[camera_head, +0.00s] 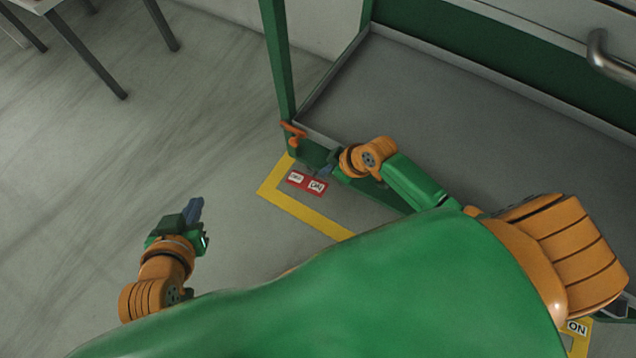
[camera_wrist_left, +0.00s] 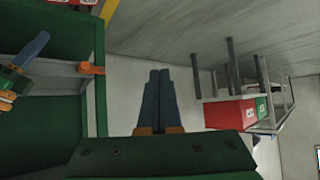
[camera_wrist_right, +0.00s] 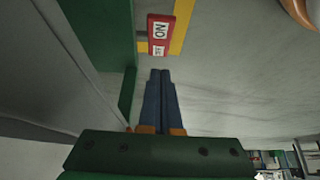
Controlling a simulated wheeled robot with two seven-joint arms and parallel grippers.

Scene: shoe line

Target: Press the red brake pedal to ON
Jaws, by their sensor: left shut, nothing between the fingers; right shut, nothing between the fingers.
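The red brake pedal (camera_head: 306,183), a small red plate with white OFF and ON labels, sits low at the cart's near-left corner. It also shows in the right wrist view (camera_wrist_right: 161,42), just beyond the fingertips. Its exact tilt is too small to tell. My right gripper (camera_head: 324,170) is shut and empty, close to the pedal on its right, beside the cart's edge; contact is not visible. My left gripper (camera_head: 196,208) is shut and empty over open floor, left of the pedal. Its shut fingers show in the left wrist view (camera_wrist_left: 160,75).
The green cart (camera_head: 440,105) has a wide grey deck and a corner post (camera_head: 277,55). An orange-red lever (camera_head: 294,134) stands at its corner. Yellow floor tape (camera_head: 300,213) surrounds the pedal. Another ON label (camera_head: 577,327) shows lower right.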

